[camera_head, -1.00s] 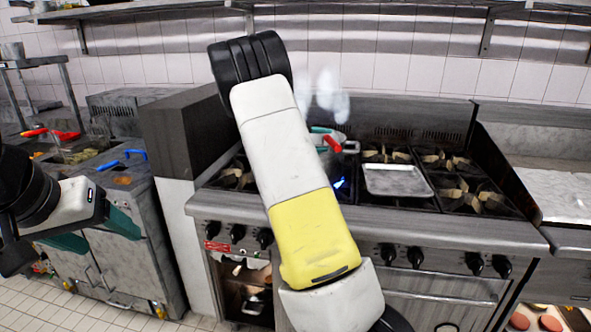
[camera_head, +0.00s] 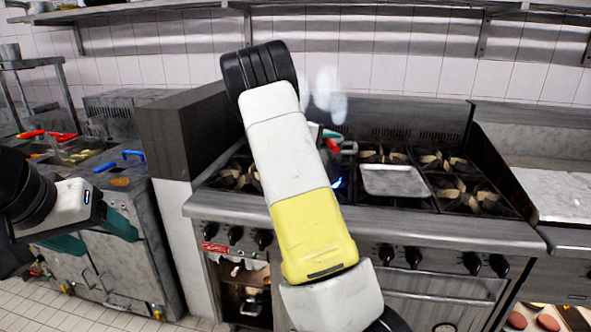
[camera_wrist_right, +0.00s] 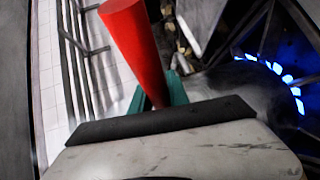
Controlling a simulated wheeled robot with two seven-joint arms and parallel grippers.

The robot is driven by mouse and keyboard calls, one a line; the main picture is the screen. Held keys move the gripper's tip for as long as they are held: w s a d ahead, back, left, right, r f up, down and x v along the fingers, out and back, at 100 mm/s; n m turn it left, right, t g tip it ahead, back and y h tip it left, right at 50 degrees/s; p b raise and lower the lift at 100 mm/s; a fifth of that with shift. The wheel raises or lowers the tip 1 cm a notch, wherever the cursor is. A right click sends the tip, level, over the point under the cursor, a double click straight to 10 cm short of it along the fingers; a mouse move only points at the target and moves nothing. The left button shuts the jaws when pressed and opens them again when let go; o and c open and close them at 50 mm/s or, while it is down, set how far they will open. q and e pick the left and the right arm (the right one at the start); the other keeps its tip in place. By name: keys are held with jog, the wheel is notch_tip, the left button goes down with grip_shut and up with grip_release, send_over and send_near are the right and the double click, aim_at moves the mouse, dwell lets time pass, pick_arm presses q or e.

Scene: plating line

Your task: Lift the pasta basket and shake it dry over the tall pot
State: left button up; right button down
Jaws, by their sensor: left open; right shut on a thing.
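My right gripper (camera_wrist_right: 172,92) is shut on a red handle (camera_wrist_right: 138,45), seen close up in the right wrist view with teal fingers at its lower end. The red handle also shows in the head view (camera_head: 332,146), beside a pot (camera_head: 348,149) on the stove. I take it for the pasta basket's handle; the basket itself and most of the pot are hidden behind my right arm. Pale steam (camera_head: 325,95) hangs above. My left gripper (camera_head: 112,226) is open and empty at the left, away from the stove.
A shallow metal tray (camera_head: 394,181) sits on the stove's middle burners. A blue flame (camera_wrist_right: 275,70) burns near my right gripper. A dark block (camera_head: 187,135) stands left of the stove. Red handles (camera_head: 45,134) and blue handles (camera_head: 122,158) show at the fryer on the left.

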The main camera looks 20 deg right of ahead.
jog(key=shift+r, duration=0.1)
notch_tip(320, 180, up, 18)
dwell(0.7)
notch_tip(320, 180, down, 8)
dwell(1.1)
